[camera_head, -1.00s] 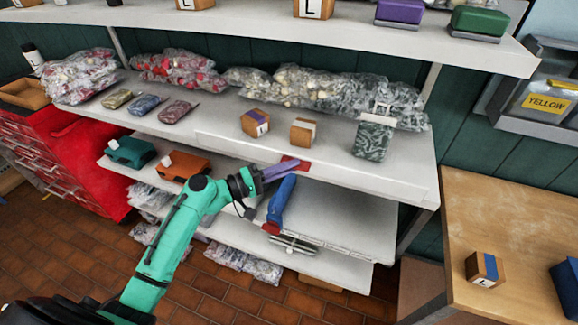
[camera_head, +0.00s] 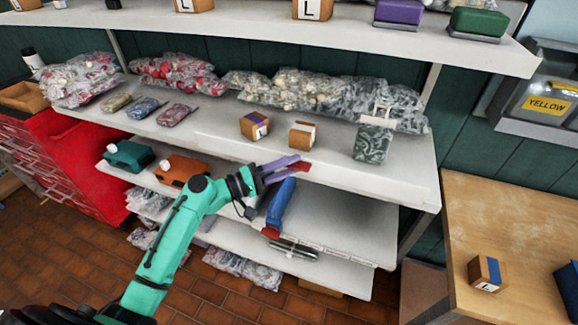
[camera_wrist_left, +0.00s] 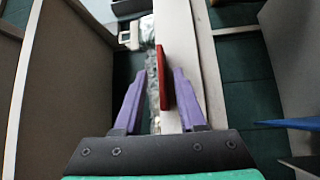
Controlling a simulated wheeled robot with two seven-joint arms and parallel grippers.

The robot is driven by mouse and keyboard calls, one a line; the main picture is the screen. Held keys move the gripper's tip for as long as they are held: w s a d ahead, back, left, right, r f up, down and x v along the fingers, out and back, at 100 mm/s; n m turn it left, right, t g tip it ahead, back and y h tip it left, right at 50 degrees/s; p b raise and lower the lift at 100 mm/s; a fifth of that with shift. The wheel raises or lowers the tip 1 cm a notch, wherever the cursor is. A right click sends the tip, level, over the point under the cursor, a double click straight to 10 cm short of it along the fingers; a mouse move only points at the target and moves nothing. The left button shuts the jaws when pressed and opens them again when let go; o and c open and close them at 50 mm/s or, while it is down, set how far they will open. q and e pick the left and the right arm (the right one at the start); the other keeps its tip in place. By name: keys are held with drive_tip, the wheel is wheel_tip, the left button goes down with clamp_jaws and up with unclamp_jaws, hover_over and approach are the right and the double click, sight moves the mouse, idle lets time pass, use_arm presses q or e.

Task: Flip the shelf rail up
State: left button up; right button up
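The shelf rail is a long white strip (camera_head: 370,190) along the front edge of the middle shelf; it shows as a white band in the left wrist view (camera_wrist_left: 207,75). A red tab (camera_head: 304,166) is at its edge. My left gripper (camera_head: 300,164), with purple fingers, is at this tab. In the left wrist view the red tab (camera_wrist_left: 164,78) stands between the two fingers (camera_wrist_left: 159,73), with gaps on both sides, so the gripper is open around it. I cannot tell how far the rail is tilted. My right gripper is not in view.
A blue piece with a red end (camera_head: 281,205) hangs just below my left gripper. A lower shelf (camera_head: 345,235) juts out beneath. Small boxes (camera_head: 302,134) and a patterned pack (camera_head: 373,140) stand on the middle shelf. A wooden table (camera_head: 515,225) is at the right.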

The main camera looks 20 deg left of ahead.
use_arm(q)
drive_tip(key=shift+f, duration=0.1)
drive_tip(key=r+b+v, duration=0.1)
drive_tip(key=b+v, duration=0.5)
drive_tip(key=v, duration=0.8)
drive_tip(key=shift+s+a+f, duration=0.15)
drive_tip(key=shift+s+f, duration=0.1)
drive_tip(key=shift+f, duration=0.1)
